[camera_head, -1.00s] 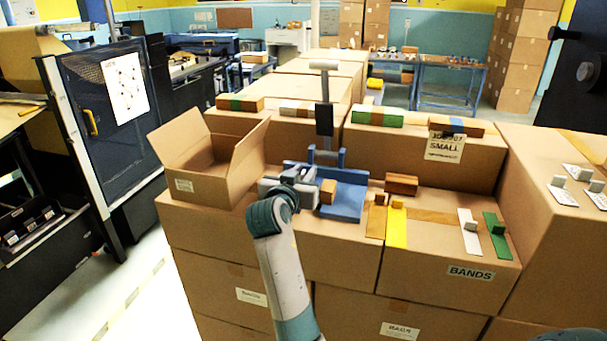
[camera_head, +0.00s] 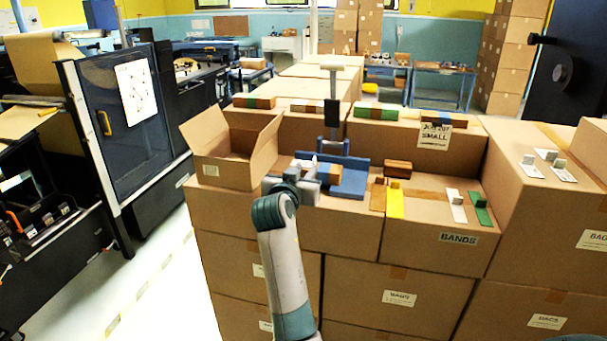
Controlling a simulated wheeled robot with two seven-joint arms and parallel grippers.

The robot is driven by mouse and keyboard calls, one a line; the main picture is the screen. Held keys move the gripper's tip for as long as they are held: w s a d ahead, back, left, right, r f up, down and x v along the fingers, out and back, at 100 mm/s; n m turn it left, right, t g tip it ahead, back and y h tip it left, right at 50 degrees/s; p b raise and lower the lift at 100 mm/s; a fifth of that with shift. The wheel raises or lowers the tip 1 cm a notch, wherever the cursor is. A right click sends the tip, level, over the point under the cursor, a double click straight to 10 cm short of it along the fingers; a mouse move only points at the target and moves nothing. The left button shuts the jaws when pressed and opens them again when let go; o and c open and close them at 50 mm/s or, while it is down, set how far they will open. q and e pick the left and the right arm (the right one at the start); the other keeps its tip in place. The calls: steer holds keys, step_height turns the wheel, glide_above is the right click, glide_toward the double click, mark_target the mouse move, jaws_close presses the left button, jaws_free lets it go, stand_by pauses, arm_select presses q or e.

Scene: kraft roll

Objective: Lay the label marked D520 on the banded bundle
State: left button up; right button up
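Three small white label cards with grey upright grips, a left one (camera_head: 530,166), a back one (camera_head: 546,153) and a front one (camera_head: 564,173), lie on the big carton at the right. Their print is too small to read, so I cannot tell which is D520. A brown block with blue beside it (camera_head: 303,164), perhaps the banded bundle, lies at the blue stand (camera_head: 348,184), partly hidden by my gripper.
An open empty carton (camera_head: 222,172) stands left of the stand. A brown block (camera_head: 398,169) and yellow (camera_head: 395,205), white (camera_head: 456,208) and green (camera_head: 480,210) strips lie to the right. Several banded bundles, one green-ended (camera_head: 376,112), lie on the cartons behind. Bare carton top separates the strips.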

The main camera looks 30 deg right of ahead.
steer(key=shift+f, duration=0.15)
arm_select(q)
steer(key=shift+w+d, duration=0.1)
stand_by(0.7)
steer(key=shift+r, duration=0.1)
